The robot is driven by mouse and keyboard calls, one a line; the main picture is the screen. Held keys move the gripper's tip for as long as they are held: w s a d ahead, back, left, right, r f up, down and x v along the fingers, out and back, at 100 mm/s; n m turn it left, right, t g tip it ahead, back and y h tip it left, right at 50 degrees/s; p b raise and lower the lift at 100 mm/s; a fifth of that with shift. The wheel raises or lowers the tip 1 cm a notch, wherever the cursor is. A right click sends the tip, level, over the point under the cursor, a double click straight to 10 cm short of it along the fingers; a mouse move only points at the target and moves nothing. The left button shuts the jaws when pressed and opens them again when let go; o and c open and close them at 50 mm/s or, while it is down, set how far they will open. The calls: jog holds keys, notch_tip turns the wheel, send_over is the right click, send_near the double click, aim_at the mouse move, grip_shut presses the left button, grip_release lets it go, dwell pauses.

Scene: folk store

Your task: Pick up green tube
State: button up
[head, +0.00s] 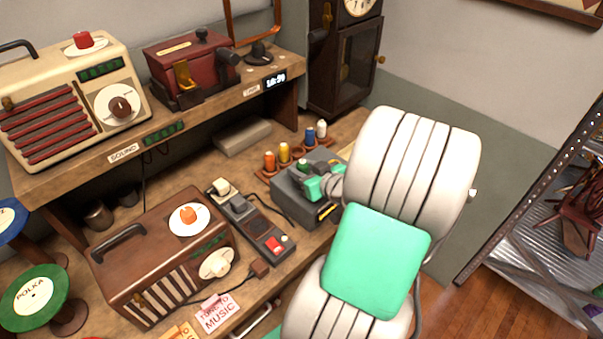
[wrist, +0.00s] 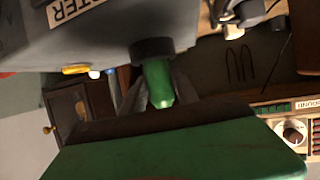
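The green tube (wrist: 157,85) stands out of a dark round socket on a grey machine in the wrist view. A small green piece on the grey machine (head: 287,196) in the head view seems to be the same tube. My gripper (wrist: 159,90) has one grey finger on each side of the tube. Whether the fingers touch it is unclear. In the head view my gripper (head: 302,176) is over the top of the machine, with its fingertips small and partly hidden by my arm.
Spools of thread (head: 284,153) stand close behind the machine. A device with a red button (head: 250,222) and a brown radio (head: 165,255) lie to its left on the workbench. A shelf (head: 205,103) with a red box (head: 190,67) rises behind. A clock cabinet (head: 345,65) stands at the back.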

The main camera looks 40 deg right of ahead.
jog(key=c, duration=0.6)
